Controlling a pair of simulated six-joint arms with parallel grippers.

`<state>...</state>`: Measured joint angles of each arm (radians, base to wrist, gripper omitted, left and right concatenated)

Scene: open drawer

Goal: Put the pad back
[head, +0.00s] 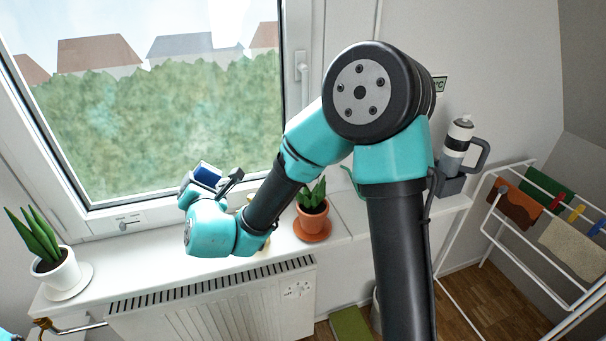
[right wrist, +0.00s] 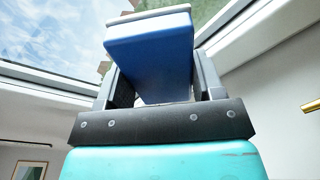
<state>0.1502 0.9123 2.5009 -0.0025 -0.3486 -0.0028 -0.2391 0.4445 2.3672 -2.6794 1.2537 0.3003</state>
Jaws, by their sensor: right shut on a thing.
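The pad is a blue block with a white layer on one face. It shows in the head view (head: 206,175) and large in the right wrist view (right wrist: 150,55). My right gripper (head: 213,181) is shut on it, with one dark finger on each side of the pad in the right wrist view (right wrist: 154,78). The gripper holds the pad up in front of the lower window pane, over the white sill (head: 180,252). The pad's far end is out in front of the fingers. My left gripper is not in view.
A plant in a white pot (head: 58,273) stands at the sill's left, and one in a terracotta pot (head: 312,222) nearer the middle. A bottle-like device (head: 458,135) stands in a grey holder at right. A drying rack (head: 497,228) holds cloths and pegs. A radiator (head: 215,305) is below.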

